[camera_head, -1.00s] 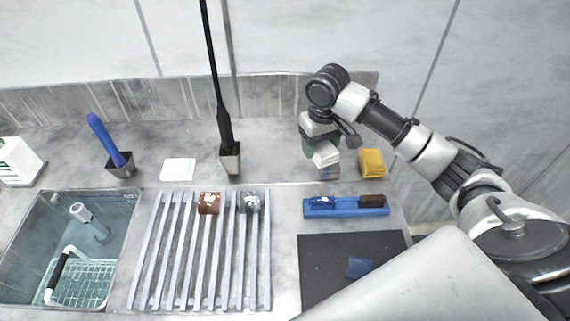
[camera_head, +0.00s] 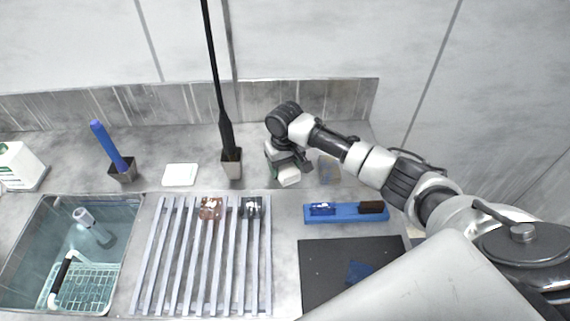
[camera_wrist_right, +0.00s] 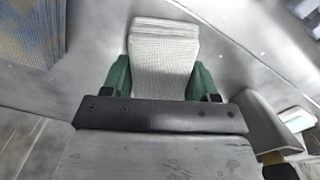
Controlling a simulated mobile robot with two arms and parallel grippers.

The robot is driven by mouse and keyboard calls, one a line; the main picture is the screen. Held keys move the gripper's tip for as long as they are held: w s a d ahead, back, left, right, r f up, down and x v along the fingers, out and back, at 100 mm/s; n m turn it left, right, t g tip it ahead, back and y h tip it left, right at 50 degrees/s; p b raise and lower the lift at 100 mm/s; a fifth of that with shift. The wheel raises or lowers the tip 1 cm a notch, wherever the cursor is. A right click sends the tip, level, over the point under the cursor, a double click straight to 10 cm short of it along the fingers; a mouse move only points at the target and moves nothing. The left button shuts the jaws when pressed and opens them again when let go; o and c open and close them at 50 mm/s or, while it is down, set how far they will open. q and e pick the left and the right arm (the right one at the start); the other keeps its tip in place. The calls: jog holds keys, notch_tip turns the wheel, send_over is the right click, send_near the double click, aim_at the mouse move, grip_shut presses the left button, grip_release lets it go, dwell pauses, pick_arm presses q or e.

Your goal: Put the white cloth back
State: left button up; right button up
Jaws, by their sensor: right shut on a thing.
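My right gripper (camera_head: 288,166) is shut on the white cloth (camera_head: 289,178) and is above the back of the counter, just right of the dark holder with the tall black rod. In the right wrist view the cloth (camera_wrist_right: 165,58) is a folded, woven white block between the green fingers (camera_wrist_right: 162,82). A square white pad (camera_head: 180,174) lies flat on the counter to the left. My left gripper is not in view.
A holder with a black rod (camera_head: 231,163) stands close left of my gripper. In front are a slatted rack (camera_head: 163,250), a blue tray (camera_head: 346,213) and a black mat (camera_head: 325,265). A sink (camera_head: 30,235) is at left.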

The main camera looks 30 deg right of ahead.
jog(key=o, duration=0.8)
jog(key=shift+f, duration=0.1)
jog(key=shift+o, duration=0.2)
notch_tip(320, 180, up, 12)
jog(key=shift+r+b, duration=0.2)
jog(key=shift+b, duration=0.15)
